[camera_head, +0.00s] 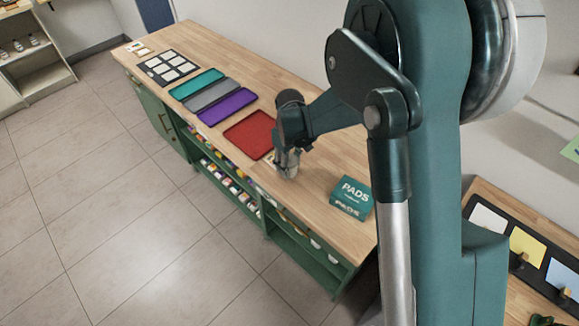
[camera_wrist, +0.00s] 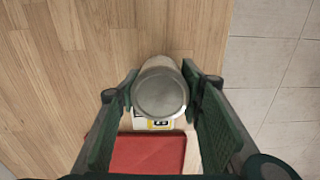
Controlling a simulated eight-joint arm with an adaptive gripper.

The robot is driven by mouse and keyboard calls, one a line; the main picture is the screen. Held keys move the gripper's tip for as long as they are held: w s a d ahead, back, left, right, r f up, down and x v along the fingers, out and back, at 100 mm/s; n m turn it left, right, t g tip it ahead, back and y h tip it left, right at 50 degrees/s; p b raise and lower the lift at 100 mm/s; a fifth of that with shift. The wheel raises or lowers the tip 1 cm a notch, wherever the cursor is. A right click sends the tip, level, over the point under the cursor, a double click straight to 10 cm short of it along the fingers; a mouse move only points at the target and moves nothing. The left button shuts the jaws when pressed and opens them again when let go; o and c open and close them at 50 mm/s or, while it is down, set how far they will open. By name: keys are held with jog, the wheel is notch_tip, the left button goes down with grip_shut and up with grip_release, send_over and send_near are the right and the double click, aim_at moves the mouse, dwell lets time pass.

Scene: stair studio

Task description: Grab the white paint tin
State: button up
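A tin (camera_wrist: 160,92) with a plain grey metallic round face stands out in the middle of the wrist view. No white colour or label shows on it from here. My gripper (camera_wrist: 160,80) has one dark green finger pad on each side of the tin, very close to its sides; whether both pads touch it I cannot tell. In the head view my gripper (camera_head: 287,168) is low over the near edge of the counter, and the silvery tin is partly hidden there by the fingers.
The wooden counter (camera_head: 325,165) carries a red tray (camera_head: 250,134), purple (camera_head: 227,105), grey (camera_head: 212,95) and teal (camera_head: 196,84) trays, and a green PADS box (camera_head: 352,197) to the right. A yellow-marked card (camera_wrist: 158,124) lies by the tin. Shelves below hold several small items.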

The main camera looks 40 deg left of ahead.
jog(key=shift+c, duration=1.2)
jog(key=shift+r, duration=0.1)
jog(key=shift+r, duration=4.9)
